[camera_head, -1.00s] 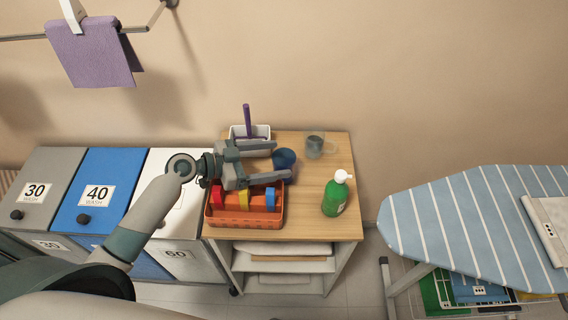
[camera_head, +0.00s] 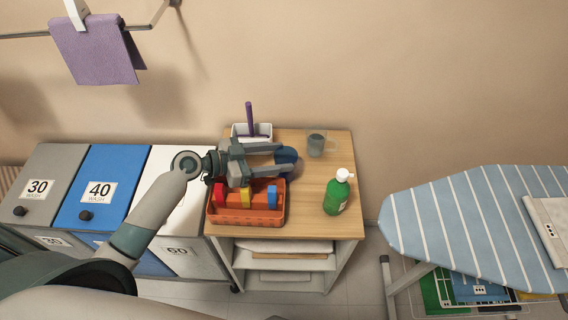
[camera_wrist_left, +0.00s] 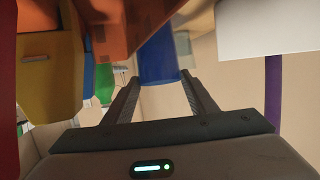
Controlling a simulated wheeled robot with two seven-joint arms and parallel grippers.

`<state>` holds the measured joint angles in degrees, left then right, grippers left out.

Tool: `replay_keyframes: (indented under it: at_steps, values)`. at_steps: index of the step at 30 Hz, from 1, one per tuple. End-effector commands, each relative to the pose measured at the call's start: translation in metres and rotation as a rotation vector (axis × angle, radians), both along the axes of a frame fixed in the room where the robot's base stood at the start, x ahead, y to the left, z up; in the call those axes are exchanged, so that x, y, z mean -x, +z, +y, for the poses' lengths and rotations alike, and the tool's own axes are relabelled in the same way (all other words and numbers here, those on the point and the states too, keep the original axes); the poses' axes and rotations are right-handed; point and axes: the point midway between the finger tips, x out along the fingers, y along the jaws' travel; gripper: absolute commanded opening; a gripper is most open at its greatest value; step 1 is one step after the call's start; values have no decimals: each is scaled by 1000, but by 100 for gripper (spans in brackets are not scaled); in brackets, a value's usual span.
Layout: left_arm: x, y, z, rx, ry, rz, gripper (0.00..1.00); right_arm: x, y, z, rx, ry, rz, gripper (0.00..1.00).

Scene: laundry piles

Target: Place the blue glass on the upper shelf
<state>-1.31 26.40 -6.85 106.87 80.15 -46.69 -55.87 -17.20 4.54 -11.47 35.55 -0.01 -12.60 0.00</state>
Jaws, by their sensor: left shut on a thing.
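The blue glass (camera_head: 286,157) stands on the wooden top of the shelf unit (camera_head: 308,200), behind the orange basket. My left gripper (camera_head: 280,158) reaches in from the left with its fingers closed on the sides of the glass. In the left wrist view the blue glass (camera_wrist_left: 158,58) is between the two fingertips (camera_wrist_left: 158,82). The fingers partly hide the glass in the head view, so I cannot tell whether it still touches the top. My right gripper is not in view.
An orange basket (camera_head: 246,218) with coloured items sits in front of the gripper. A grey mug (camera_head: 316,144), a green pump bottle (camera_head: 338,192) and a white container (camera_head: 262,131) with a purple stick stand nearby. Lower shelves hold folded cloth.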

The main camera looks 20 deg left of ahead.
Motion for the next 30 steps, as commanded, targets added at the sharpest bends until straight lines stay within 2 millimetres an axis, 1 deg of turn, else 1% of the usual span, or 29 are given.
replay_keyframes:
  at_steps: [5, 8, 14, 21, 24, 27, 30]
  values:
    - [0, 3, 0, 0, 0, -1, 6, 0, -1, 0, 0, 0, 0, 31]
    - [0, 9, 1, -2, -1, -4, 6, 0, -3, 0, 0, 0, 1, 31]
    - [-1, 34, 1, -4, -1, -6, 6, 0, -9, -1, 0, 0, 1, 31]
    - [-1, 74, 0, -3, -1, -7, 6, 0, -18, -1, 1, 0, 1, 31]
    - [0, 87, 0, -2, -1, -4, 6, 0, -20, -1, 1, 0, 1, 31]
    - [0, 96, 0, -1, -1, -4, 6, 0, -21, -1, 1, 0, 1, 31]
    - [0, 100, 0, 0, 0, -1, 6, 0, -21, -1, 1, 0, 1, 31]
